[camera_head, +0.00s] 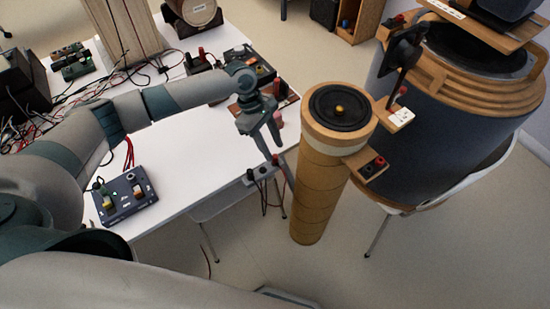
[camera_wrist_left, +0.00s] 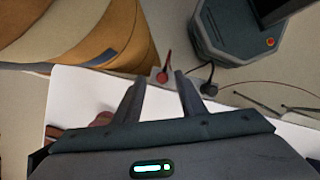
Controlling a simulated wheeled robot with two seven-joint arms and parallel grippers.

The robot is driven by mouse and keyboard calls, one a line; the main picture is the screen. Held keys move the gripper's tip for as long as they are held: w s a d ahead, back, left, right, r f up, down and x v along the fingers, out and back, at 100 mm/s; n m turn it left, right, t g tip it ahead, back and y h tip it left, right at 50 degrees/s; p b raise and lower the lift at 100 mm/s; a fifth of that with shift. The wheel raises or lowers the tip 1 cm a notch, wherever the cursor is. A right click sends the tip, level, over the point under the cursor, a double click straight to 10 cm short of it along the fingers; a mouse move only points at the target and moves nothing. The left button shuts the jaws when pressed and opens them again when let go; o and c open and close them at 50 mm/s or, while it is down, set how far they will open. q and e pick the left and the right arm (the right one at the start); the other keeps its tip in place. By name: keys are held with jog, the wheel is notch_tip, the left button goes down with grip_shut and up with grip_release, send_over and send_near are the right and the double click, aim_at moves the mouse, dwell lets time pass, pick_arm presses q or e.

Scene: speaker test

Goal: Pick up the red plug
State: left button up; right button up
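The red plug (camera_head: 276,160) hangs at the table's front edge with its cable dangling below, just past my left gripper (camera_head: 271,154) in the head view. In the left wrist view the red plug (camera_wrist_left: 163,76) shows between the tips of my left gripper (camera_wrist_left: 160,78), nearer the right finger. The fingers are apart, with nothing seen gripped. A black plug (camera_wrist_left: 209,88) lies just right of the right finger. Dark plugs (camera_head: 250,174) also show left of the red one in the head view. My right gripper is not in view.
A tall wooden cylindrical speaker (camera_head: 315,195) stands close right of the gripper, with a large dark drum-shaped speaker (camera_head: 440,130) beyond. The white table (camera_head: 190,150) carries a switch box (camera_head: 125,198), tangled wires and electronics. Open floor lies in front of the table.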

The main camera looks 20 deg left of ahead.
aim_at(275, 156)
pick_arm(q)
jog(key=shift+a+p+x, duration=0.1)
jog(key=shift+p+x, duration=0.2)
jog(key=shift+x, duration=0.8)
jog(key=shift+a+p+x, duration=0.15)
jog(key=shift+p+x, duration=0.15)
jog(key=shift+x, duration=0.85)
jog(key=shift+f, duration=0.1)
jog(key=shift+s, duration=0.1)
grip_shut()
